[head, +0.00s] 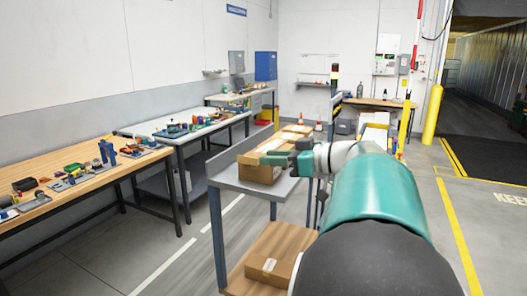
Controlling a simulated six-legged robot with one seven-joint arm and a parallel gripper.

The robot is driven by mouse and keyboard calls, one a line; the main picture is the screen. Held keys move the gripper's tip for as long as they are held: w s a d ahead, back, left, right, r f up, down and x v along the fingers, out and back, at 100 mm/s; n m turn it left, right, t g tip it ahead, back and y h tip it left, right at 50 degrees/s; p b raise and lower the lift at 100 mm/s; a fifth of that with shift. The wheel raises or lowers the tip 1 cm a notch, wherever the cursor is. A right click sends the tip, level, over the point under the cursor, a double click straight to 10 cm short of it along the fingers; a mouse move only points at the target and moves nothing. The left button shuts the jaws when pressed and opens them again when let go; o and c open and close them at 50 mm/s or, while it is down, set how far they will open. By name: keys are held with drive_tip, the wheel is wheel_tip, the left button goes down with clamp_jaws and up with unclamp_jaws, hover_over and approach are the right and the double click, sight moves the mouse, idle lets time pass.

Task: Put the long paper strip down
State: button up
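My gripper (277,158) reaches out to the left over a grey-topped cart, in front of a cardboard box (258,173). Its dark green fingers are small in the picture, and I cannot tell whether they are apart or closed. I cannot make out the long paper strip anywhere, neither in the fingers nor on the cart. My teal arm hides the right part of the cart and what is behind it.
The grey cart (232,178) carries more boxes further back, and another box (268,268) sits on its lower wooden shelf. A wooden workbench (85,185) and a white-topped bench (185,137) with tools stand at left. A yellow bollard (432,115) stands right; floor there is clear.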

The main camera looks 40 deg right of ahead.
sight(247, 158)
drive_tip(key=shift+w+a, duration=0.55)
drive_tip(key=shift+w, duration=0.35)
drive_tip(key=shift+x, duration=2.7)
drive_tip(key=shift+f, duration=0.15)
clamp_jaws()
